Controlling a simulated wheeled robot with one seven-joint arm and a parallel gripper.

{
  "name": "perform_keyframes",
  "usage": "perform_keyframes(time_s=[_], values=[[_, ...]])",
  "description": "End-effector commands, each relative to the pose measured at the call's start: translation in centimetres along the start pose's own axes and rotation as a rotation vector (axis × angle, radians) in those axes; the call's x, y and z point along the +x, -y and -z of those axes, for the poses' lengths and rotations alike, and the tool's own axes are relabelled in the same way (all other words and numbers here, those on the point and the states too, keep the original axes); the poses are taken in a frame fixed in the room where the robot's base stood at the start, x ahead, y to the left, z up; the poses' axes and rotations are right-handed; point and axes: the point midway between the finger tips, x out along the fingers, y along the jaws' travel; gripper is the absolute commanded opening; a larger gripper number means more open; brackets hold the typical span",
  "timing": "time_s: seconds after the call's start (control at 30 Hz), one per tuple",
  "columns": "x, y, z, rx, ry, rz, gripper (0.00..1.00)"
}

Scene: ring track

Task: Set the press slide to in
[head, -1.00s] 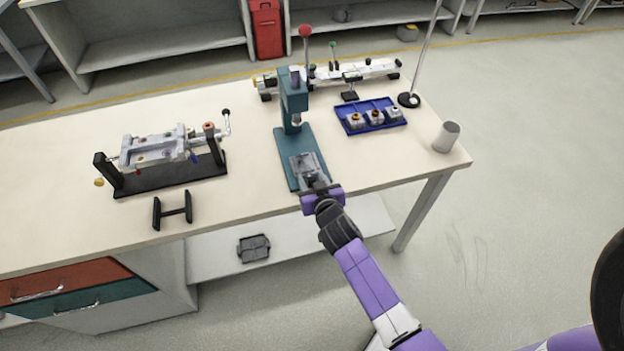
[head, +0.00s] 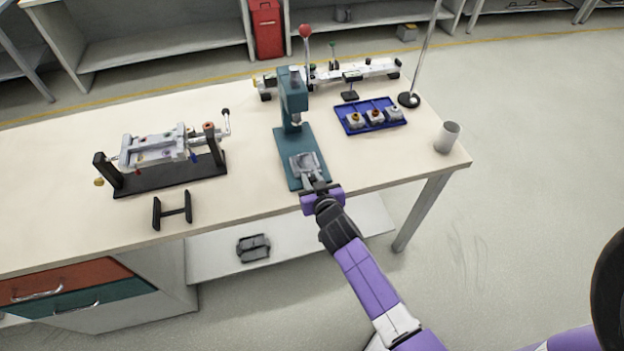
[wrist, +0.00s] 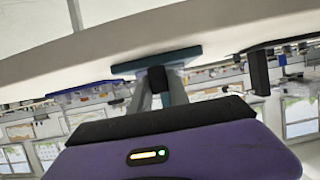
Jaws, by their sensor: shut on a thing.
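The teal press (head: 292,98) stands on the workbench, with its base plate (head: 288,151) reaching toward the front edge. The grey press slide (head: 305,162) lies on the front part of that base, in front of the ram and not under it. My gripper (head: 316,186) is at the front end of the base and is shut on the slide's front end. In the wrist view, my two grey fingers close on a dark block (wrist: 157,78), with the teal base (wrist: 190,54) behind it. The fingers partly hide the grasped part.
A blue tray (head: 349,124) with several small parts and a grey cup (head: 447,137) are to the right. A clamp-like fixture (head: 160,150) and a small black stand (head: 173,211) are to the left. A rail device (head: 355,73) stands behind. The bench (head: 245,195) beside the press is clear.

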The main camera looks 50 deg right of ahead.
Motion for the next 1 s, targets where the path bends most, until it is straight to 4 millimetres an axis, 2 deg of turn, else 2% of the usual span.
perform_keyframes(time_s=[0.8,0.87,1.0], values=[[0.1,0.0,0.0,0.000,0.000,0.000,0.00],[0.5,0.0,0.1,-0.001,-0.002,0.000,0.00],[2.7,-0.1,0.7,-0.003,-0.005,0.000,0.00]])
